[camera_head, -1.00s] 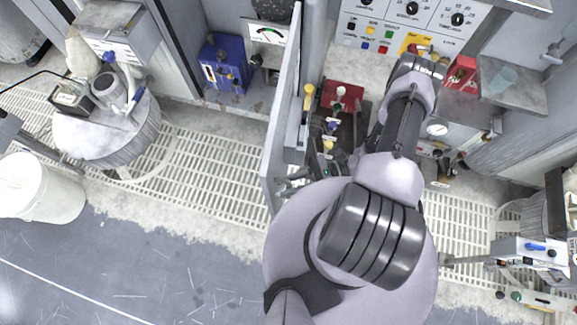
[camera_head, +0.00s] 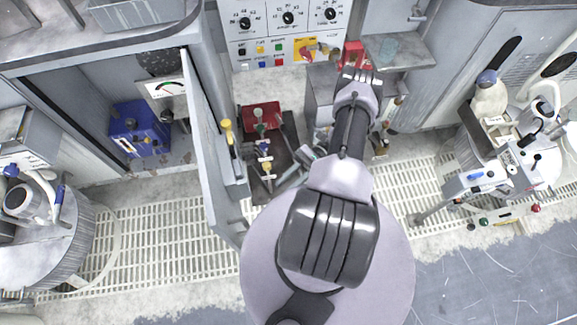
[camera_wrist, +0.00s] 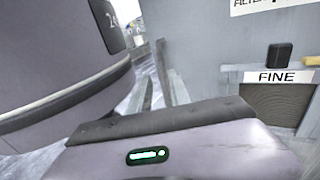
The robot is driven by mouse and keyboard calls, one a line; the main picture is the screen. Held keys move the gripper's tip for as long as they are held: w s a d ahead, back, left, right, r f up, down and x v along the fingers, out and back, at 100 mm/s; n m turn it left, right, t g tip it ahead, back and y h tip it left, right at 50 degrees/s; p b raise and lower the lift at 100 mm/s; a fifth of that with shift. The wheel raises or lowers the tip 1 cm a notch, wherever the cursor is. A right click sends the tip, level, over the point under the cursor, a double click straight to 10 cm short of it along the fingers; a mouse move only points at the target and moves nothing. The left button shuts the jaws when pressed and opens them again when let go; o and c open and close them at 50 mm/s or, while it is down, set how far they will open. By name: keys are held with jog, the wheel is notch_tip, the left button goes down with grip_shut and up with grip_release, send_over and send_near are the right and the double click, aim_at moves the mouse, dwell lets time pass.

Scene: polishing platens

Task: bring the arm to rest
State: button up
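My arm rises from the bottom middle of the head view. In the wrist view a pale purple part of mine with a green light (camera_wrist: 148,155) fills the bottom, and another rounded part of mine fills the left.
An open grey cabinet door (camera_head: 208,140) stands left of my arm, with a blue box (camera_head: 140,130) behind it. A red block (camera_head: 262,116) sits between door and arm. A cluttered round stand (camera_head: 548,165) is at right. A FINE label (camera_wrist: 285,77) shows in the wrist view.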

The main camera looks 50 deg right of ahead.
jog(key=shift+d, duration=0.2)
jog(key=w+a+r+n+g+h, duration=0.1)
jog(key=w+r+n+g+h, duration=0.3)
jog(key=r, duration=0.8)
jog(key=w+a+r+n+g+h, duration=0.1)
jog(key=w+r+n+h, duration=0.45)
jog(key=r, duration=0.55)
jog(key=s+a+r+n+t+h, duration=0.2)
jog(key=s+a+r+t+h, duration=0.1)
jog(key=a+r, duration=0.5)
jog(key=s+a+r+n+t+h, duration=0.3)
jog(key=a+r+t, duration=0.3)
jog(key=a+r, duration=0.2)
notch_tip(320, 180, up, 2)
jog(key=shift+s+a+r, duration=0.1)
jog(key=shift+s+a, duration=0.1)
jog(key=shift+a, duration=0.15)
